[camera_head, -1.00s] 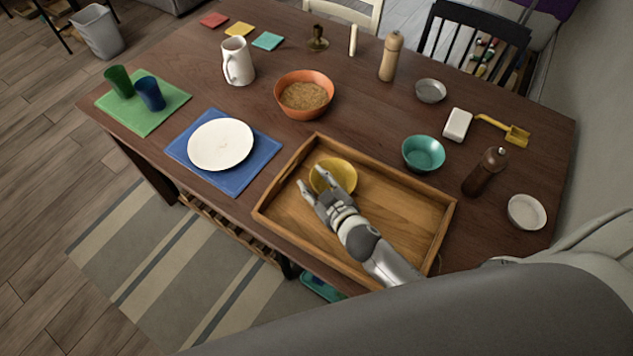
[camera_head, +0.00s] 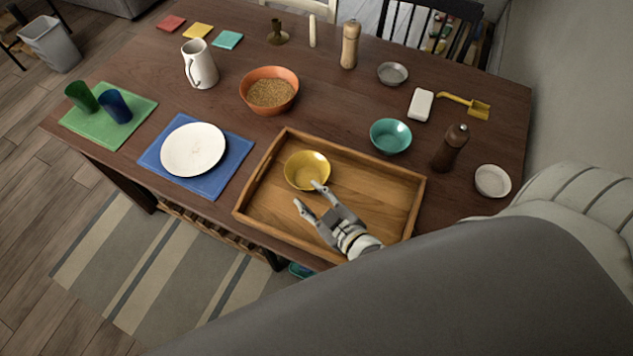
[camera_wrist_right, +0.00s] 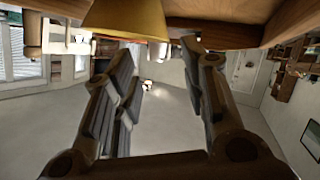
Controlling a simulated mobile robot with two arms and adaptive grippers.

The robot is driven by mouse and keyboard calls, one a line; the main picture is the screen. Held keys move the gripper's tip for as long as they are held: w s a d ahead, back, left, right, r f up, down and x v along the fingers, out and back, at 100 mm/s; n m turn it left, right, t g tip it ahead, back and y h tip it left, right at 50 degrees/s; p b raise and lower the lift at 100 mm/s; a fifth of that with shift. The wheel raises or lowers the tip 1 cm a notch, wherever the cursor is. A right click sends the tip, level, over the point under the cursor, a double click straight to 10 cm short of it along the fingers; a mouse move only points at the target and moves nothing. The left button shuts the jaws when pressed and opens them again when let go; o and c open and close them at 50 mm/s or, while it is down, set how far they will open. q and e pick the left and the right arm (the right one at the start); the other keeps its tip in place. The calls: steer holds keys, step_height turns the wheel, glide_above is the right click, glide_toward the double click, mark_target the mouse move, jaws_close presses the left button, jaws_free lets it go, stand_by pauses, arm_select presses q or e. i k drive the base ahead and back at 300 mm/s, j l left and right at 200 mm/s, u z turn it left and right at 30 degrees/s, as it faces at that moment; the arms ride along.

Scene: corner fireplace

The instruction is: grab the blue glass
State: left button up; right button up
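The blue glass (camera_head: 116,107) stands next to a green glass (camera_head: 81,97) on the green placemat (camera_head: 139,111) at the table's left end. My right gripper (camera_head: 308,194) is open and empty over the wooden tray (camera_head: 350,150), just in front of the yellow bowl (camera_head: 306,171). It is well to the right of the blue glass. In the right wrist view its two fingers (camera_wrist_right: 158,85) are spread with nothing between them, and the yellow bowl (camera_wrist_right: 125,18) shows at the top. My left gripper is not in view.
Between the tray and the glasses lies a white plate (camera_head: 193,149) on a blue placemat (camera_head: 233,150). Behind stand a white pitcher (camera_head: 200,65) and an orange bowl (camera_head: 269,91). A teal bowl (camera_head: 391,136) and a dark pepper mill (camera_head: 451,148) stand right of the tray.

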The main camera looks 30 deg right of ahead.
mark_target(112, 101)
steer(key=j, duration=0.65)
steer(key=i+j, duration=0.1)
steer(key=j, duration=0.5)
